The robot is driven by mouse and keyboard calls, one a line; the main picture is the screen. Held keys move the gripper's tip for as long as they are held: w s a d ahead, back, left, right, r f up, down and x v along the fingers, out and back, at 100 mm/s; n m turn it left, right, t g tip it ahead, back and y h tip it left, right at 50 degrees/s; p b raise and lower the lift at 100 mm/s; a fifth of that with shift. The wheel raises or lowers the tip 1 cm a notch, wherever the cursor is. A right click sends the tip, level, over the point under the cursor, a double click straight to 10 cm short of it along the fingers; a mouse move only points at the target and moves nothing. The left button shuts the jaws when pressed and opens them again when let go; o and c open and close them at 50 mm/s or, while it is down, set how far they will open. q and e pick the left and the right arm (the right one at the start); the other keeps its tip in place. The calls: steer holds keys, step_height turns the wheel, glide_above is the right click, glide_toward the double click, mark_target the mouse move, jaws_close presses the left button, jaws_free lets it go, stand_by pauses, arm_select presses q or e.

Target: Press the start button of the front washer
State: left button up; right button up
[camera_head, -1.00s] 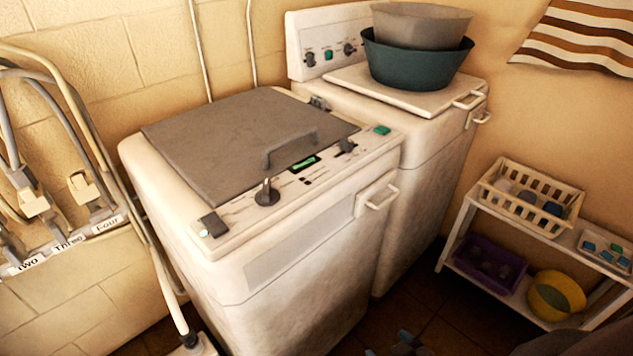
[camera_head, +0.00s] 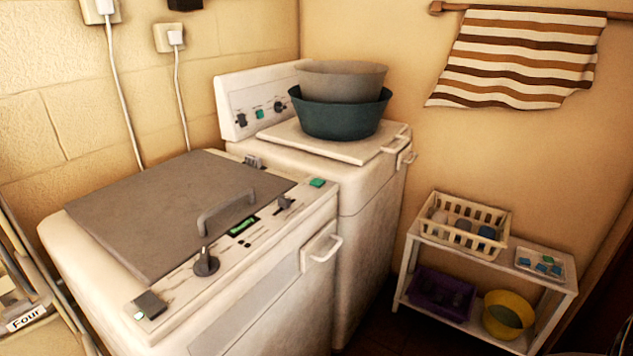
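The front washer (camera_head: 245,318) is a worn white machine at the lower left with a closed grey lid (camera_head: 165,210) and a grey handle on top. Its front panel strip carries a dark knob (camera_head: 206,263), a small green-lit display (camera_head: 242,226), a slider-like control (camera_head: 285,203) and a green button (camera_head: 317,183) at the right end. A dark square switch (camera_head: 150,304) with a small pale light beside it sits at the left end. I cannot read which control is marked start. Neither of my grippers is in view.
A second washer (camera_head: 375,190) stands behind, with stacked bowls (camera_head: 340,118) on its lid. A low white shelf (camera_head: 400,270) at right holds a basket (camera_head: 465,222), a tray and a yellow bowl. A striped towel (camera_head: 515,60) hangs on the wall. Dark floor lies between washer and shelf.

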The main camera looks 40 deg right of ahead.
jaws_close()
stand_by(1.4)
